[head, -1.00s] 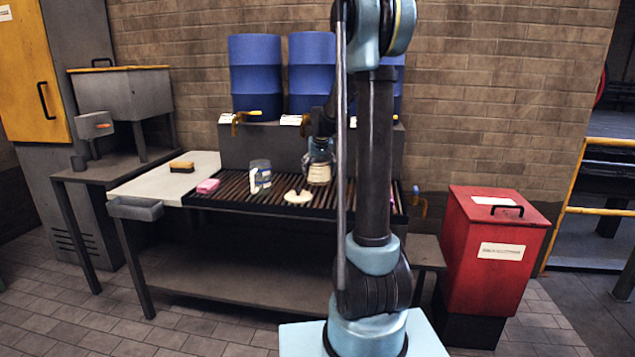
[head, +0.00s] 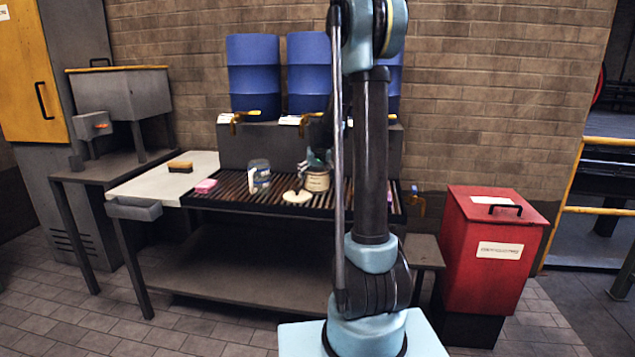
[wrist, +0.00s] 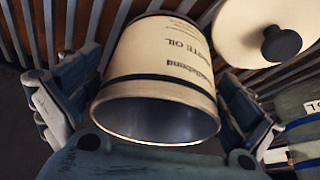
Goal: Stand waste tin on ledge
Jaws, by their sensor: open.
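The waste tin (head: 317,181) is cream with a dark band and stands upright on the slatted bench top, in the head view. In the wrist view the tin (wrist: 165,65) shows printed "OIL" lettering and an open, grey, empty-looking mouth towards the camera. My gripper (wrist: 155,110) is open, with one finger on each side of the tin; a gap shows at least on the right. In the head view my gripper (head: 318,160) is at the tin's top, partly hidden by my arm. I cannot tell which surface is the ledge.
A round cream lid with a black knob (wrist: 282,43) lies beside the tin. A labelled jar (head: 259,176), pink sponge (head: 206,186) and brush (head: 180,167) are to the left. Blue drums (head: 253,75) with taps stand behind. A red bin (head: 492,250) is at the right.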

